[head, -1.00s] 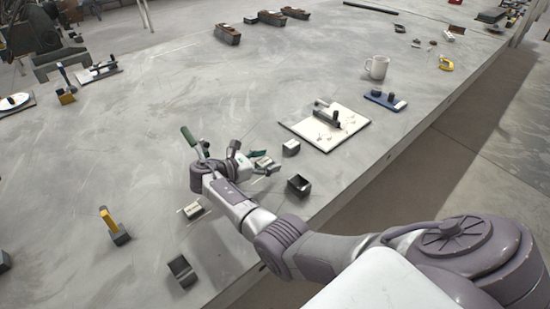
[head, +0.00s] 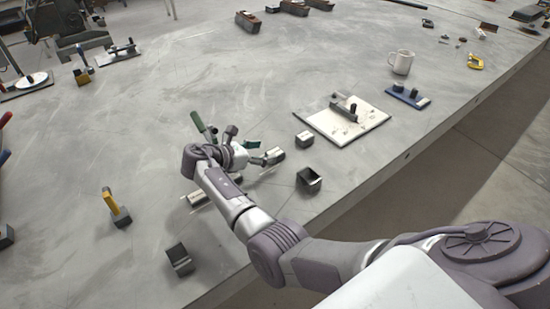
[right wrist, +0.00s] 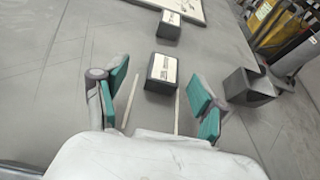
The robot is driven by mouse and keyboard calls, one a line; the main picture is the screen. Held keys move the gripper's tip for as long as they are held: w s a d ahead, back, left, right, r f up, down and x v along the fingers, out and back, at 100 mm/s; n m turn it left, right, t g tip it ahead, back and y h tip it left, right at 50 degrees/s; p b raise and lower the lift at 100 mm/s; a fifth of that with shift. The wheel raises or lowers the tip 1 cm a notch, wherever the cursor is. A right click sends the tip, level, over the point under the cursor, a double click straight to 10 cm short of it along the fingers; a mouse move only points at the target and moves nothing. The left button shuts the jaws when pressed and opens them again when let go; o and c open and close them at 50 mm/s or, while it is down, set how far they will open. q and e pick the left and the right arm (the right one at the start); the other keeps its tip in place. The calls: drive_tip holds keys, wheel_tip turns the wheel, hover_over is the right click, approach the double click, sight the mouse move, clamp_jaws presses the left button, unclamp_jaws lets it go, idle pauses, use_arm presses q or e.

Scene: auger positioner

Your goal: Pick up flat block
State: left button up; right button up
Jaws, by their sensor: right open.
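A small grey block with a pale, printed top (right wrist: 162,70) lies on the table just ahead of my right gripper (right wrist: 158,92), roughly in line with the gap between its fingers. The same block shows in the head view (head: 274,156), beside the fingertips. My right gripper (head: 258,152) is open and empty, low over the table, with its green pads apart. A similar block (head: 305,139) lies farther on. A flat, pale-topped piece (head: 197,199) is partly hidden by my right arm. Which one is the flat block I cannot tell for certain. My left gripper is out of view.
A dark hollow box (head: 309,180) stands close to the right of the gripper, near the table edge. Another dark box (head: 180,259) sits nearer. A white board (head: 375,112) with a tool, and a mug (head: 401,62), are beyond.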

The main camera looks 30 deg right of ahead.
sight(277, 151)
drive_tip(key=b+x, duration=0.2)
drive_tip(key=x, duration=0.3)
drive_tip(key=shift+s+a+f+b, duration=0.1)
drive_tip(key=shift+s+f+b, duration=0.05)
drive_tip(key=shift+s+b, duration=0.25)
drive_tip(key=shift+c, duration=0.5)
clamp_jaws()
